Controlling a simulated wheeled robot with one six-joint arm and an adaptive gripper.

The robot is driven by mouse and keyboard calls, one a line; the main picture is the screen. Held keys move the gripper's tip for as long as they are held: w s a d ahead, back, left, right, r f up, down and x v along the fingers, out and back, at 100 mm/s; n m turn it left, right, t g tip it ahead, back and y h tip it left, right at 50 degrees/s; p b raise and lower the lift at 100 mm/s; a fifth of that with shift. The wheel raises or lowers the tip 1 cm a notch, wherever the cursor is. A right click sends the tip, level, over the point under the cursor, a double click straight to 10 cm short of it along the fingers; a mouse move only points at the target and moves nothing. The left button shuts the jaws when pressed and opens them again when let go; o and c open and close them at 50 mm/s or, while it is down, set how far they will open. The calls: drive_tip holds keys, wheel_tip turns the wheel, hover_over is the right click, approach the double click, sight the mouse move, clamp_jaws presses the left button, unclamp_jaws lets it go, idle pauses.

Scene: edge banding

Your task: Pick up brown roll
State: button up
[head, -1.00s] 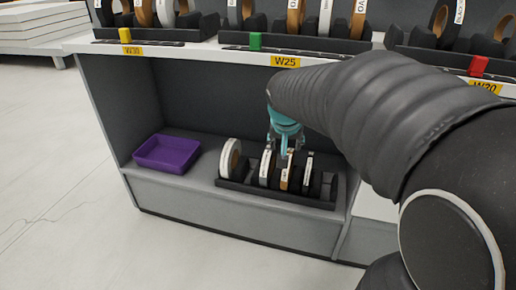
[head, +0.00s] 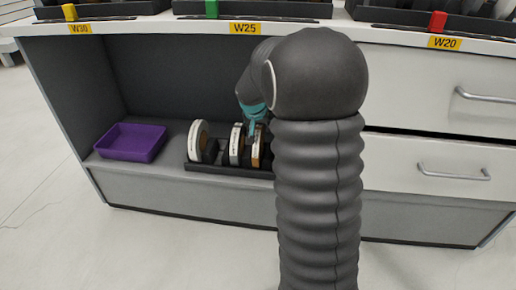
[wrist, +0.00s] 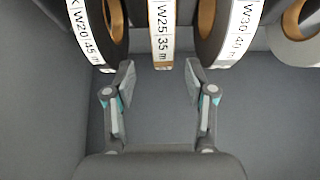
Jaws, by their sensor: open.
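The brown roll (head: 257,148) stands upright in the dark rack (head: 205,167) on the lower shelf, partly hidden behind my arm in the head view. In the wrist view the middle roll, labelled W25 35 m (wrist: 162,40), shows its edge ahead of my gripper and between the lines of its two fingers. My gripper (wrist: 160,78) is open and empty, just short of this roll. In the head view the gripper (head: 254,124) is above the rack, by the brown roll.
Rolls labelled W20 (wrist: 92,30) and W30 (wrist: 232,32) flank the middle roll closely. A white roll (head: 198,140) stands at the rack's left end. A purple bin (head: 132,142) sits farther left on the shelf. The white counter edge (head: 130,28) overhangs the rack.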

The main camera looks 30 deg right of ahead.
sight(258, 130)
drive_tip(key=shift+a+b+x, duration=0.15)
drive_tip(key=shift+b+x, duration=0.05)
drive_tip(key=shift+x, duration=1.3)
drive_tip(key=shift+a+b+x, duration=0.15)
drive_tip(key=shift+b+x, duration=0.05)
drive_tip(key=shift+x, duration=1.25)
drive_tip(key=shift+f, duration=0.1)
clamp_jaws()
